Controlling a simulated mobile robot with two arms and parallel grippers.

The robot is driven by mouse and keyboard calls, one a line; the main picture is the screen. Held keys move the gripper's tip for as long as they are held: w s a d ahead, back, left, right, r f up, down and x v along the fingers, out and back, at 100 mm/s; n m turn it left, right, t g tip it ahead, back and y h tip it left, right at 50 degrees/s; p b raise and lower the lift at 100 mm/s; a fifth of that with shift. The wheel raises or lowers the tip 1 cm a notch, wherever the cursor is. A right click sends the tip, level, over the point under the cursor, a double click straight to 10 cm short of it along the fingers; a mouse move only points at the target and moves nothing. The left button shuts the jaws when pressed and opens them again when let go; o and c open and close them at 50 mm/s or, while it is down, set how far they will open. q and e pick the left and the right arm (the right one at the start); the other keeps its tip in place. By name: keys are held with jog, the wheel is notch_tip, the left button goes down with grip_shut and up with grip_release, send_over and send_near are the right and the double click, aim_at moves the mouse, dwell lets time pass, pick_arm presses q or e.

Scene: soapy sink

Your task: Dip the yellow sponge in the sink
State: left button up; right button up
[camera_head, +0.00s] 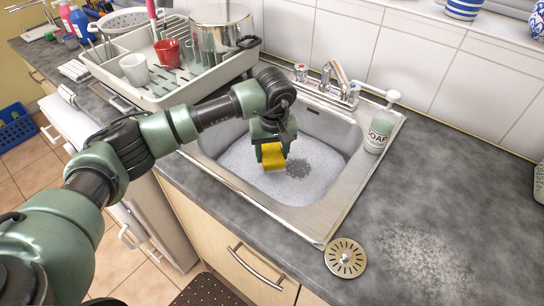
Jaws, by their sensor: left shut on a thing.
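The yellow sponge (273,157) is held by my left gripper (271,144), which is shut on it and points down inside the sink. The sink (337,197) is a metal basin with white suds (240,165) over its bottom. The sponge is over the suds, and a dark patch, perhaps its shadow, shows on them just to its right. I cannot tell whether the sponge touches the suds. My left arm reaches in from the left, across the sink's left rim. My right gripper is not in view.
A faucet (336,76) stands at the sink's back rim, with a soap bottle (378,135) at its right. A dish rack (165,88) with a red mug (168,51), a white cup (134,69) and a pot (222,27) stands at the left. A strainer (345,258) lies in front. The right counter is mostly clear.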

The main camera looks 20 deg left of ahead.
pick_arm(q)
notch_tip(320, 180, up, 10)
jog(key=p, duration=0.4)
jog(key=shift+f, duration=0.2)
jog(key=shift+r+p, duration=0.3)
jog(key=shift+r, duration=0.2)
dwell(0.4)
